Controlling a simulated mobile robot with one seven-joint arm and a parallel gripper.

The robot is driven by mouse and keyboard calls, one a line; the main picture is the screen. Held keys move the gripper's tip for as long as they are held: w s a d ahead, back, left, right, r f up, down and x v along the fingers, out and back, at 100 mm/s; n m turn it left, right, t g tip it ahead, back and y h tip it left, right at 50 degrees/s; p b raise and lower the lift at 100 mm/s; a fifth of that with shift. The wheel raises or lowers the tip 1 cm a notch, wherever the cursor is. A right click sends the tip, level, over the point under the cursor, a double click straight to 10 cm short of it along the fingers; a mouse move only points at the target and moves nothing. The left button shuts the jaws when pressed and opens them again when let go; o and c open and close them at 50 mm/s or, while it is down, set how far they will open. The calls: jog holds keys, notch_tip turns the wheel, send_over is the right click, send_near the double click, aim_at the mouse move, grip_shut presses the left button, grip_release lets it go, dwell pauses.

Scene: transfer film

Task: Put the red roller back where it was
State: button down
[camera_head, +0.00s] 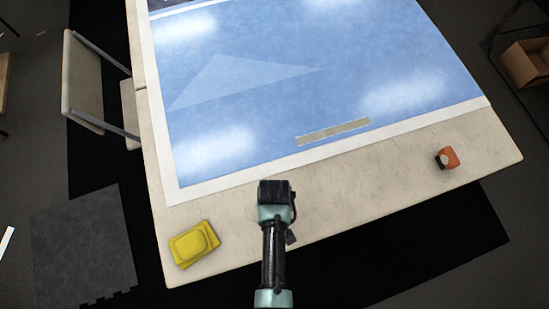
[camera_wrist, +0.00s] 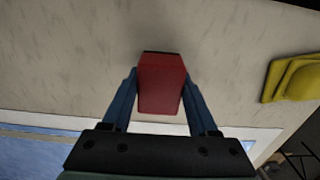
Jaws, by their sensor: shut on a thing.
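The red roller (camera_wrist: 161,88) shows in the wrist view as a red block-like shape with a dark far edge, between the two blue fingers. My gripper (camera_wrist: 160,80) is shut on it. I cannot tell whether the roller touches the table or hangs just above it. In the head view my gripper (camera_head: 276,185) is over the front strip of the table, close to the blue sheet's white border. The roller is hidden there by my gripper and arm.
A pale table (camera_head: 375,190) carries a big blue printed sheet (camera_head: 290,80) with a grey-beige strip (camera_head: 333,131) on it. A yellow stack (camera_head: 194,244) lies front left. A small orange-red object (camera_head: 447,157) stands at right. Bare tabletop lies between them. A chair (camera_head: 84,80) stands at left.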

jog(key=shift+f, duration=0.45)
jog(key=shift+c, duration=0.8)
grip_release()
jog(key=shift+f, duration=0.15)
